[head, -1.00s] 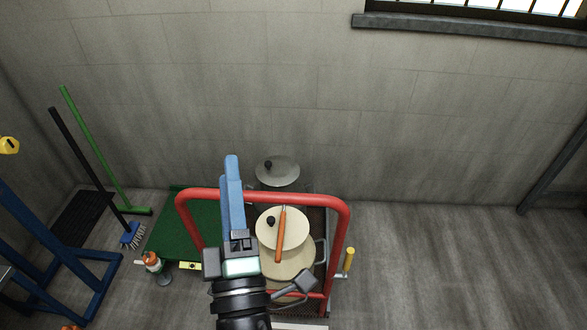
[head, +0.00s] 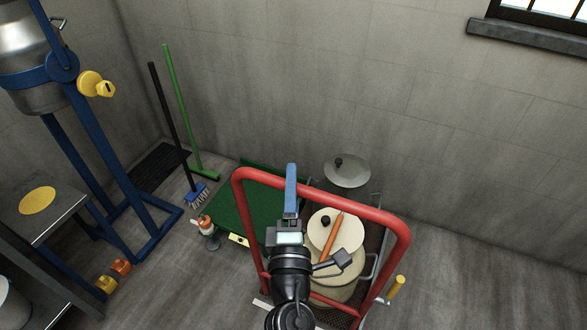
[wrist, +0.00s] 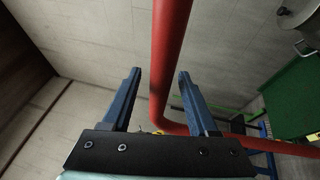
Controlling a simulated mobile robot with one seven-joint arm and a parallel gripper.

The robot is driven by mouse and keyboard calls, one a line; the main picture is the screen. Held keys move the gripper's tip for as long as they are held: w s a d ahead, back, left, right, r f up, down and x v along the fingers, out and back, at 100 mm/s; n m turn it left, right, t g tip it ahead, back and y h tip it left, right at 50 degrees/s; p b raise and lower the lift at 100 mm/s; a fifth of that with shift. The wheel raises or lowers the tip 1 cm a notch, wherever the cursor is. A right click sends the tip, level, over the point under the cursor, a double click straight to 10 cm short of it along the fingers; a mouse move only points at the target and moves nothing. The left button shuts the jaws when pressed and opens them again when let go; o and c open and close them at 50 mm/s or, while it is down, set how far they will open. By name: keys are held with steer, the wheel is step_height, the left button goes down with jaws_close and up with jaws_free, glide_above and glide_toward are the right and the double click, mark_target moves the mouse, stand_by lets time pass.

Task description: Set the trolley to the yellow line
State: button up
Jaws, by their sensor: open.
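The trolley has a red tubular handle (head: 372,211) and a dark mesh deck (head: 341,317). It carries a cream lidded can (head: 324,262) with an orange-handled tool (head: 332,238) across its lid, and a grey lidded can (head: 349,172) stands behind. My gripper (head: 291,168) is open at the handle's top bar, left of its middle. In the wrist view, the red bar (wrist: 167,60) runs between the spread blue fingers of my gripper (wrist: 158,75), with a gap on each side. I cannot make out a yellow line; a pale strip (head: 262,304) shows on the floor by the trolley's near end.
A green-topped surface (head: 238,212) stands left of the trolley. A blue stand (head: 107,150) with a steel vessel (head: 30,70), a broom (head: 173,120) and a brush (head: 170,125) are further left. The wall is close behind. Floor to the right is clear.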

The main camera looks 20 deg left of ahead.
steer(key=shift+x, duration=1.55)
jaws_close()
